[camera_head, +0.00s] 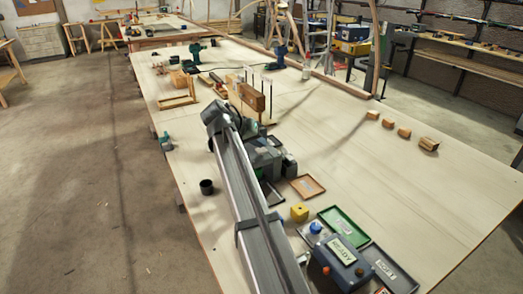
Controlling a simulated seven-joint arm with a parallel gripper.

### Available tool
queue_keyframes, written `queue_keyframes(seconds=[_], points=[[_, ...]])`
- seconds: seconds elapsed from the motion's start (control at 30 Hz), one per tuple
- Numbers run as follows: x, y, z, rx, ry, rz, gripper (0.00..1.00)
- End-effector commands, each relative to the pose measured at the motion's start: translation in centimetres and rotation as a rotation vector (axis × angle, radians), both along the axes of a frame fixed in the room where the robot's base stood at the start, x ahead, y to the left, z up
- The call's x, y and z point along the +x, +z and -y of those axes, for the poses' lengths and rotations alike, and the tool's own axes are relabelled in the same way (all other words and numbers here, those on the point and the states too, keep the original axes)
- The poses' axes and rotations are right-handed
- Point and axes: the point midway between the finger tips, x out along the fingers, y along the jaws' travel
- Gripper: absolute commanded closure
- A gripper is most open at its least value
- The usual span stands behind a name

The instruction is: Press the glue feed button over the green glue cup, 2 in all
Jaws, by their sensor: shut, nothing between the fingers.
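My gripper (266,168) is at the end of my arm, low over the middle of the table. It is a grey and dark body, mostly behind my long grey arm link. Its fingers are too small and covered to make out, and nothing shows held in it. I cannot make out a green glue cup or a feed button over one; they may be hidden behind my arm. A small black cup (206,187) stands left of my arm. A blue box (342,262) with a light label and a red button (326,270) stands at the near edge.
Wooden blocks (404,131) lie at right. Taller wood pieces (252,97) stand beyond my gripper. The right middle of the table is clear.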

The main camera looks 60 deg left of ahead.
Motion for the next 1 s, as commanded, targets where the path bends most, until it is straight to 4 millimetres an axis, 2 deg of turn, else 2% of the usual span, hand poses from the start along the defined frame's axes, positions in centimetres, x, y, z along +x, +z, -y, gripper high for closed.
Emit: queue_keyframes(seconds=[1.0], points=[[0.00, -0.99, 0.00, 0.000, 0.000, 0.000, 1.00]])
